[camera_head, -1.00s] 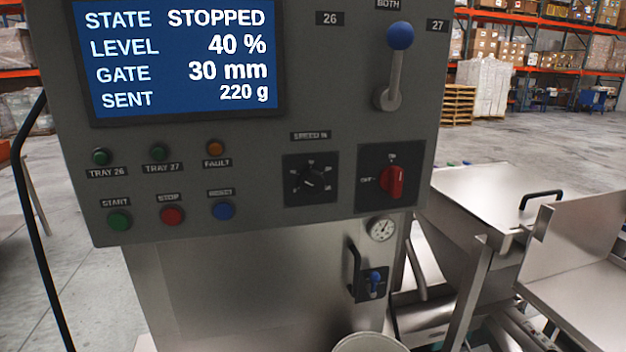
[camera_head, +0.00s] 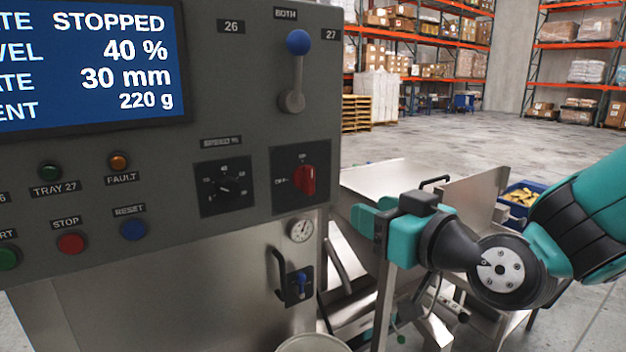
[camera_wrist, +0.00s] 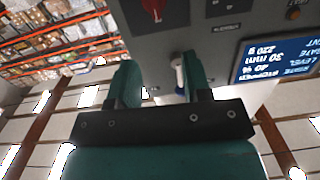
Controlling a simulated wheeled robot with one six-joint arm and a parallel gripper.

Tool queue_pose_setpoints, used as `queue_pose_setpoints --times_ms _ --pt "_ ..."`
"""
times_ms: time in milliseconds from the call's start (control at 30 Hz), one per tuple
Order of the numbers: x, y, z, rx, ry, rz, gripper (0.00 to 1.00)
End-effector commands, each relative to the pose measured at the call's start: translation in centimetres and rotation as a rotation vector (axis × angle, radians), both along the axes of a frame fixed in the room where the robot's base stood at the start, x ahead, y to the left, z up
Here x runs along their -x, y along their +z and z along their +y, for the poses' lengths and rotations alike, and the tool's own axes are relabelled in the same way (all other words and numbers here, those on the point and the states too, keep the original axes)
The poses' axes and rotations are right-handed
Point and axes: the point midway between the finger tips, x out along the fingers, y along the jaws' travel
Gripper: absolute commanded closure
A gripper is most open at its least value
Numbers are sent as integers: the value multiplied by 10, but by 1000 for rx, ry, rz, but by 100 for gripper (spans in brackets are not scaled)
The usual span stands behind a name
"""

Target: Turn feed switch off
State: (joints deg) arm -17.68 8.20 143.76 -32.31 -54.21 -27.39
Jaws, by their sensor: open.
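The feed switch is most likely the red rotary knob (camera_head: 305,180) at the lower right of the grey control panel, with "ON" above and "OFF" to its left. Its grip looks upright, toward ON. The knob also shows at the top edge of the wrist view (camera_wrist: 152,8), which is upside down. My gripper (camera_head: 368,222) is to the right of the panel, apart from the knob. Its teal fingers are spread and empty in the wrist view (camera_wrist: 160,82). The lever shows behind the right finger there.
A blue-tipped lever (camera_head: 296,75) stands up above the red knob. A black dial (camera_head: 224,187) is left of it. The screen (camera_head: 90,65) reads STOPPED. Metal trays (camera_head: 395,178) stand right of the panel.

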Motion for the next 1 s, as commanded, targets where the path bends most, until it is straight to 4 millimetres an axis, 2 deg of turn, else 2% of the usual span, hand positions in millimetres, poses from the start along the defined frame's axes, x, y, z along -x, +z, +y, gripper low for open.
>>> queue_pose_setpoints --times_ms 167,367,800,1000 --pt "-10 6 0 -19 -32 -53 55" --pt "-33 9 16 -19 -31 -53 55" --pt "-113 11 70 -20 -31 -53 55" --pt "-139 8 88 -20 -32 -53 55"
